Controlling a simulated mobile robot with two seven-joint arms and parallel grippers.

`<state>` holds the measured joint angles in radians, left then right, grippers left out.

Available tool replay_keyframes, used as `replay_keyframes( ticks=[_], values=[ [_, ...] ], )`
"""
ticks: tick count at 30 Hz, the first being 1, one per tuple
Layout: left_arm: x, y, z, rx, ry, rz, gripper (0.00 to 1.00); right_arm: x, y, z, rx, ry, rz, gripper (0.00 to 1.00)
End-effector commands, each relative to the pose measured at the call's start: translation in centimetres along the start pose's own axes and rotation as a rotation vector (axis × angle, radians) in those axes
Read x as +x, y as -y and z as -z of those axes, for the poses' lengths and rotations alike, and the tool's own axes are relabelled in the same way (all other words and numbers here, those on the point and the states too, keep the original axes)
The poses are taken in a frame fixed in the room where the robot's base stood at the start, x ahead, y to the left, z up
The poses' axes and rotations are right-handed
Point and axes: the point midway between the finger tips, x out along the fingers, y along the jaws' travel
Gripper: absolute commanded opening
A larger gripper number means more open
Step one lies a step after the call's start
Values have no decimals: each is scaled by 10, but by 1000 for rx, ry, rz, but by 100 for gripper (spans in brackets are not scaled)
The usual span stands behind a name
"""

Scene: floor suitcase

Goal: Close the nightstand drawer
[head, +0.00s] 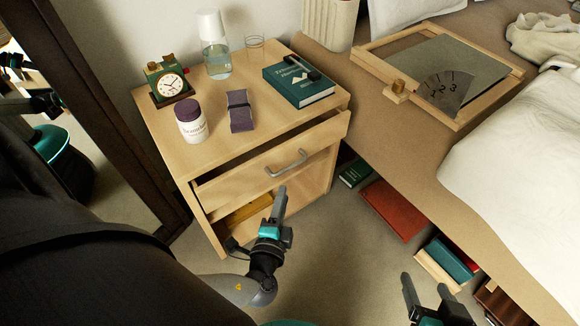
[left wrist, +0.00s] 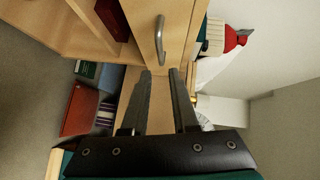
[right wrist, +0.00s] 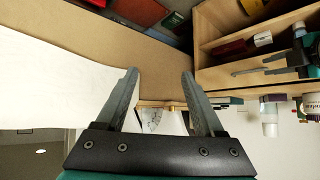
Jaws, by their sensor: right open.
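The wooden nightstand (head: 160,125) stands against the wall, and its top drawer (head: 235,182) is pulled out a little, with a dark gap behind its front panel. The drawer's grey handle (head: 287,164) also shows in the left wrist view (left wrist: 159,38), just beyond the fingertips. My left gripper (head: 280,200) is in front of and below the handle, apart from it as far as I can see. Its fingers (left wrist: 160,74) are partly apart with nothing between them. My right gripper (head: 424,282) is open and empty, low at the right, away from the drawer.
A clock (head: 170,85), jar (head: 190,121), purple case (head: 239,110), carafe (head: 215,58), glass (head: 255,48) and green book (head: 299,82) stand on top. The bed (head: 400,130) is at the right, with books (head: 395,209) beneath. A dark-framed mirror (head: 110,120) is at the left.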

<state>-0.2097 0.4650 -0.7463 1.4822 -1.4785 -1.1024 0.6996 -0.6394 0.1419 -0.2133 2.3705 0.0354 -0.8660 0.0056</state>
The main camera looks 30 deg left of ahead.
Motion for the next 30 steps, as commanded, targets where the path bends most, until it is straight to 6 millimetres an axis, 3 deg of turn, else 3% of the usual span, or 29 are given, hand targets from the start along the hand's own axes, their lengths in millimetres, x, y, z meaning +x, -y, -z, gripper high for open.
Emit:
replay_keyframes(
  ticks=[14,30],
  values=[
    [51,0,0,0,1,2,27,10,26,15,24,-253,70,70],
    [99,0,0,2,0,2,27,1,49,28,80,-535,136,70]
  ],
)
